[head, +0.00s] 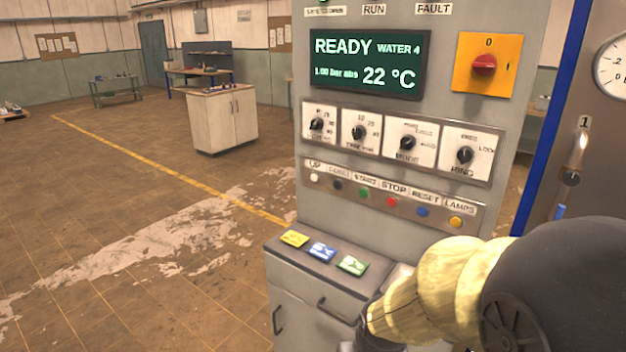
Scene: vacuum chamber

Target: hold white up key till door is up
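The white UP key (314,178) is the leftmost round button in the row on the grey control cabinet (300,120), under a label reading UP. Nothing touches it. My arm comes in from the lower right, with a dark joint and yellowish links. A grey part at its far end, which looks like my gripper (392,285), is low in front of the cabinet, below and right of the key and apart from it. Its fingers are hidden or too unclear to tell open from shut. The screen (368,64) reads READY, WATER 4, 1.00 bar abs, 22 °C. I cannot make out the door.
Other buttons, dark, green, red (391,202), blue and yellow, sit right of the key. Four dials and a red rotary switch (484,65) are above. A ledge (280,246) with coloured cards juts out below. A gauge (612,68) is at right.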

